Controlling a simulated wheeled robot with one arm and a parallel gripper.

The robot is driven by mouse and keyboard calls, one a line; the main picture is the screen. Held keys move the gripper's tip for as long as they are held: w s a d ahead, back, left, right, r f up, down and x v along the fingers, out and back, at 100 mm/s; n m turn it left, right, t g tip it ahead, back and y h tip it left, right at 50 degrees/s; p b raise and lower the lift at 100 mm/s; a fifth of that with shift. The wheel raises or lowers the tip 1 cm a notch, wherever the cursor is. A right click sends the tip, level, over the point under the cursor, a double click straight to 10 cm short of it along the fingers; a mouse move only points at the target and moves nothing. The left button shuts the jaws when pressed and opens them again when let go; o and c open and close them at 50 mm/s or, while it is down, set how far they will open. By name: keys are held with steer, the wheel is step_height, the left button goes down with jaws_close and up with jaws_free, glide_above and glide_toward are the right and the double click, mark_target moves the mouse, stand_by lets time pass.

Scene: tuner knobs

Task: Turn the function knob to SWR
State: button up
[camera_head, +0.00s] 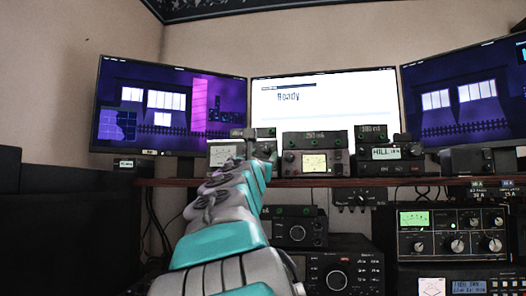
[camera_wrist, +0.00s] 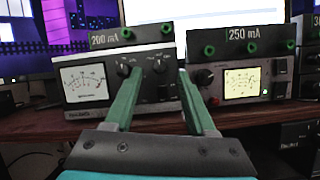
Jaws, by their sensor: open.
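My gripper (camera_wrist: 159,73) is open and empty, its two green fingers spread in front of a grey meter unit (camera_wrist: 85,115). That unit has a white dial at its left and dark knobs at its upper right. One knob (camera_wrist: 158,66) shows between the fingertips; another knob (camera_wrist: 124,70) is beside the left fingertip. I cannot tell whether the fingers touch them. The lettering is too small to read, so I cannot tell which is the function knob or where SWR lies. In the head view my gripper (camera_head: 252,134) partly hides this unit (camera_head: 222,155).
A box marked 200 mA (camera_wrist: 115,38) sits on the unit. A second meter unit (camera_wrist: 240,85), with a 250 mA box (camera_wrist: 244,40) on top, stands close at right. Both stand on a brown shelf (camera_wrist: 30,135). Monitors (camera_head: 323,98) are behind; radios (camera_head: 450,232) sit below.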

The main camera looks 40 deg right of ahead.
mark_target(266, 150)
steer(key=shift+x, duration=1.25)
jaws_close()
